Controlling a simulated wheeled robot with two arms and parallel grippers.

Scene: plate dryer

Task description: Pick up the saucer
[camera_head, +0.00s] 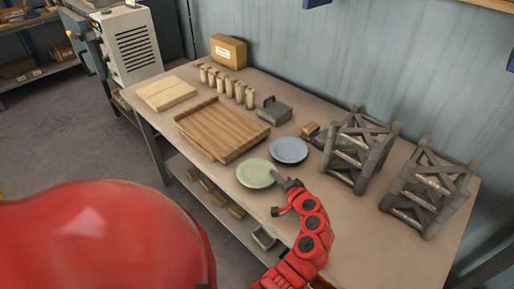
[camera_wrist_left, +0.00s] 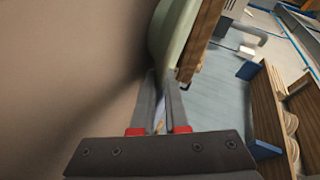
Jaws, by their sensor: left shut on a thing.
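A pale green saucer (camera_head: 256,173) is near the front edge of the wooden table, beside a blue saucer (camera_head: 289,150) to its right and a little farther back. My left gripper (camera_head: 279,180) is at the right front rim of the green saucer. In the left wrist view, the two fingers (camera_wrist_left: 165,80) are shut on the rim of the green saucer (camera_wrist_left: 172,35), which shows edge-on at the top. I cannot tell whether the saucer is clear of the table. My right gripper is not in view.
Two grey dryer racks (camera_head: 357,150) and (camera_head: 426,190) stand at the right. A wooden tray (camera_head: 220,130) is left of the saucers, with a grey metal box (camera_head: 275,110) behind them. Several small beige pieces (camera_head: 228,85) stand behind the tray.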

